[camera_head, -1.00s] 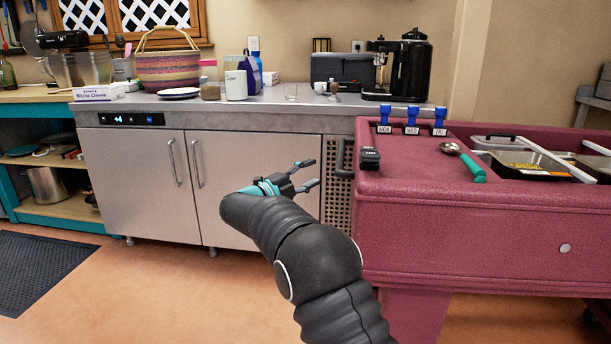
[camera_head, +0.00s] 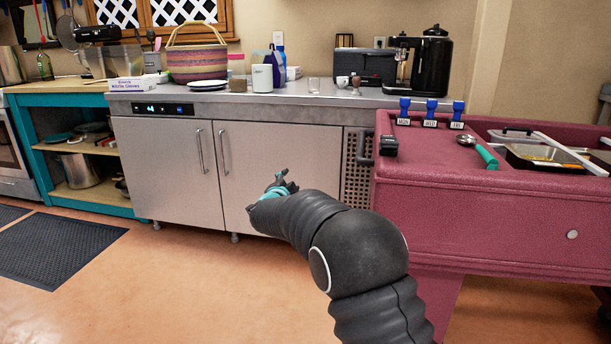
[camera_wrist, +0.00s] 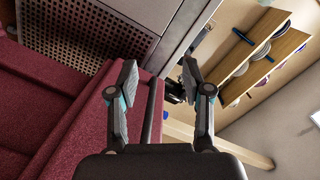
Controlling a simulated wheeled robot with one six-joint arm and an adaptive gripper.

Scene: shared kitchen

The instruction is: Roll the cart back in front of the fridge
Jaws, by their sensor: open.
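The maroon cart (camera_head: 500,220) stands at the right in the head view, its left end overlapping the right end of the steel fridge (camera_head: 280,165). Both fridge doors are shut and uncovered. A dark handle (camera_head: 364,149) is on the cart's left end. My gripper (camera_head: 284,181) is in front of the right fridge door, left of the handle and apart from it in the picture. In the wrist view my gripper (camera_wrist: 159,73) has its fingers spread. A dark bar (camera_wrist: 150,110), apparently the cart's handle, shows between them; whether they touch it, I cannot tell.
Blue-topped stamps (camera_head: 430,113), a green-handled scoop (camera_head: 478,150) and food pans (camera_head: 545,157) sit on the cart. A teal shelf unit (camera_head: 75,150) stands left of the fridge. A black mat (camera_head: 60,250) lies left; the floor (camera_head: 200,290) before the fridge is clear.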

